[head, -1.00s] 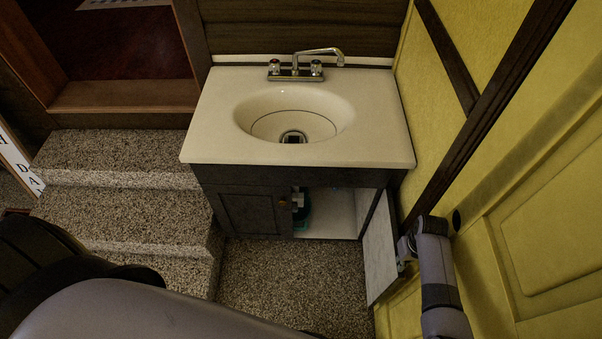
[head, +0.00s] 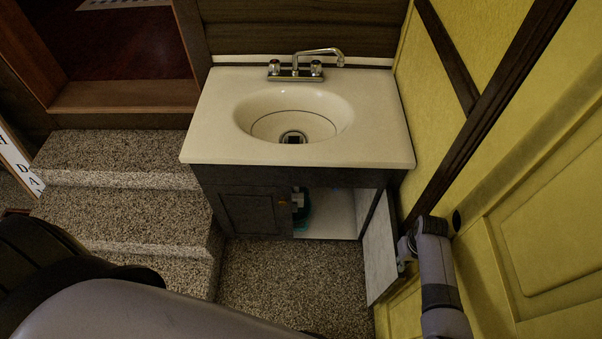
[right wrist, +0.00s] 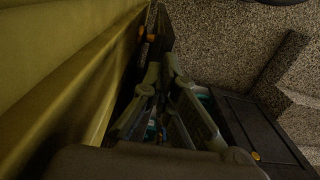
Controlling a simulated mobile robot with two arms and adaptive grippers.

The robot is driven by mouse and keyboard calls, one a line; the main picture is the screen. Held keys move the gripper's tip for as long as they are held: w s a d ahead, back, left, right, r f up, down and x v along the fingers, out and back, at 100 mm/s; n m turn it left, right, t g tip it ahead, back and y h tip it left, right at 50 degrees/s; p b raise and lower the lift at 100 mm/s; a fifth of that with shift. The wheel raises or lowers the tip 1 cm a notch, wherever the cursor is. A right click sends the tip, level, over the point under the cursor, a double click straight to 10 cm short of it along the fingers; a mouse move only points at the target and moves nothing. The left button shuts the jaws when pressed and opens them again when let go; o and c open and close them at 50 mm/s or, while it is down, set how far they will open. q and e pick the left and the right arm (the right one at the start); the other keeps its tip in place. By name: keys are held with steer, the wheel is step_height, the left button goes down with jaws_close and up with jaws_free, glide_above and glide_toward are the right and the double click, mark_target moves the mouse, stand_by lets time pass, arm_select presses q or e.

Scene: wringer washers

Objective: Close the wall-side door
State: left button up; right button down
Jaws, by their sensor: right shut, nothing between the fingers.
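The wall-side door (head: 378,253) of the sink cabinet stands wide open on the right, its pale inner face showing, close to the yellow wall. In the right wrist view its dark outer side (right wrist: 155,32) and an orange knob (right wrist: 148,36) show beyond the fingertips. My right gripper (right wrist: 166,66) is shut and empty, its tips close to the door; I cannot tell whether they touch. My left gripper is not in view.
The cabinet (head: 290,172) has a white sink top with a faucet (head: 305,65). Its left door (head: 252,212) is shut. A teal item (head: 303,213) stands inside the open side. Carpeted steps (head: 125,205) lie left. The yellow wall (head: 530,215) closely bounds the right. Floor in front is clear.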

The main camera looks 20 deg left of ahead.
steer(key=shift+f+b, duration=0.6)
steer(key=shift+f, duration=0.15)
